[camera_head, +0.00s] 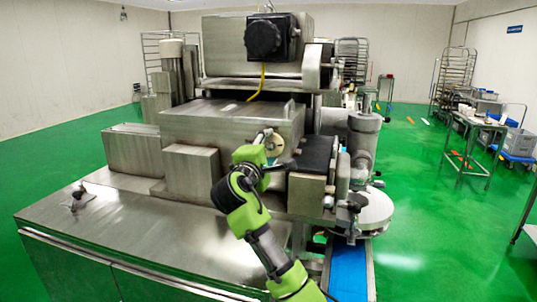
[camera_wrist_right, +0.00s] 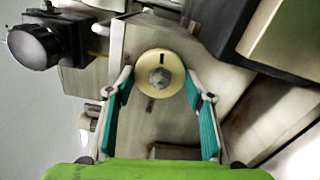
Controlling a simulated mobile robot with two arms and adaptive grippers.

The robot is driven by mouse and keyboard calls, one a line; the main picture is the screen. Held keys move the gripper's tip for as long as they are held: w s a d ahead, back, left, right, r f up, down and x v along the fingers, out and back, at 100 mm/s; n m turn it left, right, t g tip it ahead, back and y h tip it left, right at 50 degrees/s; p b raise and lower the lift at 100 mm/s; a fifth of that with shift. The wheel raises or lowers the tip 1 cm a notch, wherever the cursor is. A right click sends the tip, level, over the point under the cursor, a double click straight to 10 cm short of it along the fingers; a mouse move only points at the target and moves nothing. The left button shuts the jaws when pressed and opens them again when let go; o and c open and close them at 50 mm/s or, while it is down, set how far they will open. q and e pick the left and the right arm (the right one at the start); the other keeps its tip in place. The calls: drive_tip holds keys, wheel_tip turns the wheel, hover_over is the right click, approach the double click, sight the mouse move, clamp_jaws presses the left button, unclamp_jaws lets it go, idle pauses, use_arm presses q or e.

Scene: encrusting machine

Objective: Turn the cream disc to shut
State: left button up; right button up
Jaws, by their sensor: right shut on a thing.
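The cream disc (camera_wrist_right: 147,66) is round, with a grey hub in its middle and a short dark mark near its upper rim in the right wrist view. It sits on the metal front of the machine and is partly hidden behind my gripper in the head view (camera_head: 275,146). My right gripper (camera_wrist_right: 159,82) is shut on the disc, with one teal-padded finger at each side of it. The right gripper also shows at the machine's front in the head view (camera_head: 268,148). My left gripper is in neither view.
A black knob (camera_head: 263,38) sits on the machine's upper housing. A dark block (camera_head: 317,153) stands close to the right of my gripper.

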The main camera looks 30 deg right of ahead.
drive_tip(key=shift+f+m+b, duration=0.1)
drive_tip(key=shift+m+b, duration=0.4)
drive_tip(key=shift+m, duration=0.5)
drive_tip(key=o, duration=1.1)
drive_tip(key=v, duration=1.2)
drive_tip(key=shift+s, duration=0.1)
drive_tip(key=shift+d, duration=0.1)
